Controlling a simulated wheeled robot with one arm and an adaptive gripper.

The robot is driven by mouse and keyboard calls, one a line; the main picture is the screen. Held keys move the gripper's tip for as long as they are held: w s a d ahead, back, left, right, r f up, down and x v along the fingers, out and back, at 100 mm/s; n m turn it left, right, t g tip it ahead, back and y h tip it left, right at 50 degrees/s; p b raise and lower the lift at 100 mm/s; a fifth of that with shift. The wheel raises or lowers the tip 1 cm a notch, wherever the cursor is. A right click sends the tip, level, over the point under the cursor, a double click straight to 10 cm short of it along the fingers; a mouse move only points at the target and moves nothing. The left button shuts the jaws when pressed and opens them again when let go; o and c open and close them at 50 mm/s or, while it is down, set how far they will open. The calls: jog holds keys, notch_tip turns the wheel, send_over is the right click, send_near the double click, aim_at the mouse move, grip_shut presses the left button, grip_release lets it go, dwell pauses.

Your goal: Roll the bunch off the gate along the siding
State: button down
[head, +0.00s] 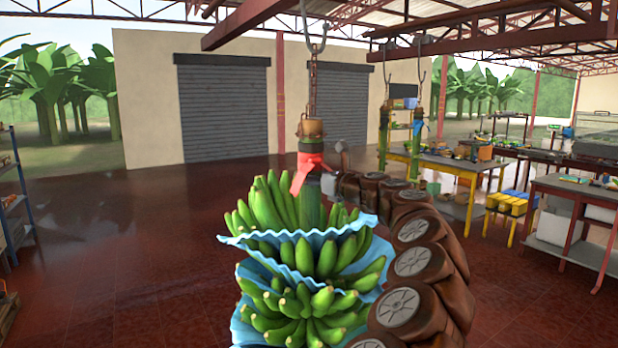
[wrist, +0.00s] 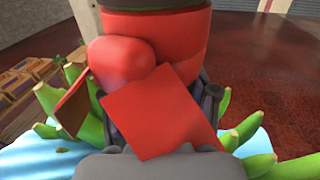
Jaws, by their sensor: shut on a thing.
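The green banana bunch (head: 300,270) hangs upright in the middle of the head view, with pale blue sheets between its hands. Its stem (head: 312,212) carries a red ribbon (head: 308,168) and hangs by a chain (head: 312,92) from a hook (head: 314,35) at the overhead beams. My gripper (head: 322,184) is at the stem just below the ribbon knot. In the wrist view, the red band (wrist: 150,55) and its loose tails fill the middle. Dark fingers of my gripper (wrist: 158,100) show on both sides of the stem, shut on it. The ribbon hides the contact.
Red overhead beams (head: 250,22) cross above. More hooks with stems, one with a blue ribbon (head: 417,116), hang at the right. A yellow-legged table (head: 455,164) and red-legged benches (head: 578,190) stand right. A blue rack (head: 14,190) stands left.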

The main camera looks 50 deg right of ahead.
jog(key=shift+w+f, duration=0.1)
jog(key=shift+c, duration=1.5)
grip_release()
send_over(342, 211)
jog(key=shift+a, duration=0.1)
